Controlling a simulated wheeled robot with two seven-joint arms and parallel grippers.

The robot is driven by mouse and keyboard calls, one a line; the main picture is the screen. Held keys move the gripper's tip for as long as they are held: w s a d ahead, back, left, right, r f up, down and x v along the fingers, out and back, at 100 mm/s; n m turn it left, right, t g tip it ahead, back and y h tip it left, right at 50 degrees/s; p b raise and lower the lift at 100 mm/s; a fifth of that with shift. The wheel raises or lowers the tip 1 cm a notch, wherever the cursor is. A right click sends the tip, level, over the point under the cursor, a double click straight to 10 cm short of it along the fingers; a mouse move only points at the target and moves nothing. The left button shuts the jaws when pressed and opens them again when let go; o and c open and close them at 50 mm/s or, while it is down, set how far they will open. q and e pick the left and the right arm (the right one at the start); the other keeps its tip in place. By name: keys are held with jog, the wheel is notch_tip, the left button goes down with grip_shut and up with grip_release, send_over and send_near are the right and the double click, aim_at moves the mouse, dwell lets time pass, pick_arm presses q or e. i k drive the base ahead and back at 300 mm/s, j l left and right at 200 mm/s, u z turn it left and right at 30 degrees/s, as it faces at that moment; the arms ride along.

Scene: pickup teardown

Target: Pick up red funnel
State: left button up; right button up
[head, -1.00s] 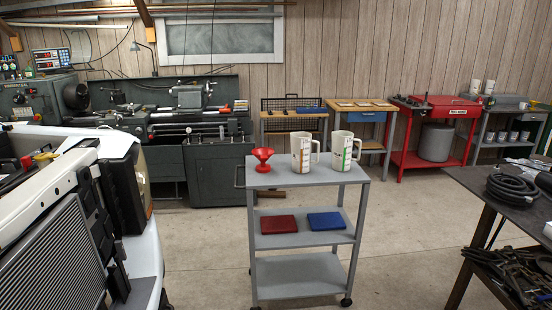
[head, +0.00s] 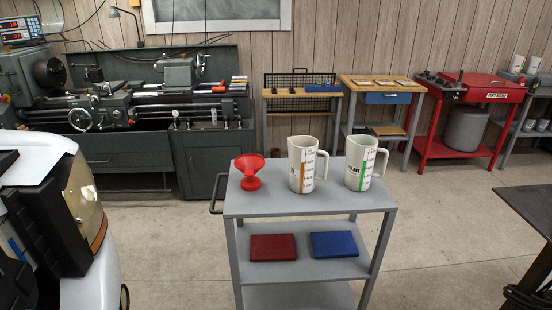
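The red funnel (head: 250,172) stands on the top shelf of a grey cart (head: 312,200), near its left end. It has a wide cone on top and a smaller red base below. It stands clear of the white measuring jug with orange markings (head: 302,165) to its right. A second white jug with green markings (head: 361,164) stands further right on the same shelf. Neither of my grippers shows in the head view.
A red case (head: 272,247) and a blue case (head: 334,244) lie on the cart's middle shelf. A white vehicle front (head: 85,260) stands at the left. A dark table (head: 530,205) is at the right edge. A lathe (head: 130,110) and benches line the back wall. Floor around the cart is open.

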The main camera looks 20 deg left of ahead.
aim_at(250, 164)
jog(key=i+u, duration=0.1)
jog(key=i, duration=0.45)
jog(key=i+l+u, duration=0.1)
jog(key=i, duration=0.4)
jog(key=l, duration=0.1)
